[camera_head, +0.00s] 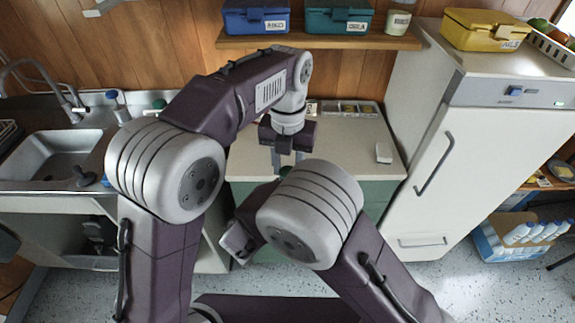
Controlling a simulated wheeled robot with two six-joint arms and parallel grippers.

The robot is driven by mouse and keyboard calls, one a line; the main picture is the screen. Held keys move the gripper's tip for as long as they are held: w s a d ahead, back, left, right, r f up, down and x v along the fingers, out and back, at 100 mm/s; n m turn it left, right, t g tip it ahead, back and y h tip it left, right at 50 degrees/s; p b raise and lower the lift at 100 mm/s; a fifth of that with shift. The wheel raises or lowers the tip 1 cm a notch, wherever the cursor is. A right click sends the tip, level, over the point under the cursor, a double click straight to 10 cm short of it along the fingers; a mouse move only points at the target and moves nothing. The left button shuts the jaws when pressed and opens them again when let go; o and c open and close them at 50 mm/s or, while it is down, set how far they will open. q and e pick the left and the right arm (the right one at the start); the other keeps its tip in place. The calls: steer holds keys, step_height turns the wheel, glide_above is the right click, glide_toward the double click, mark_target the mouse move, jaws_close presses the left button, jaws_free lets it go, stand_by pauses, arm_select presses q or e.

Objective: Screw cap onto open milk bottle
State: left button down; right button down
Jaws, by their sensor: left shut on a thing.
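My left gripper (287,158) points down over the front part of the pale counter (345,150). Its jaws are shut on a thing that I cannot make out. My right arm's big joint hides the space just below the jaws. I cannot pick out an open milk bottle or a loose cap on the counter. White bottles with blue tops (520,233) stand in a blue crate at the lower right, far from both arms.
A sink (62,155) with a tap is at the left. A small white block (383,153) lies on the counter's right side, near a sectioned tray (350,108) at the back. A white fridge (440,150) borders the counter. Boxes (256,17) stand on the shelf above.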

arm_select(q)
steer(key=c, duration=0.9)
jaws_free()
steer(key=shift+c, duration=0.2)
steer(key=shift+r, duration=2.25)
steer(key=shift+c, duration=0.5)
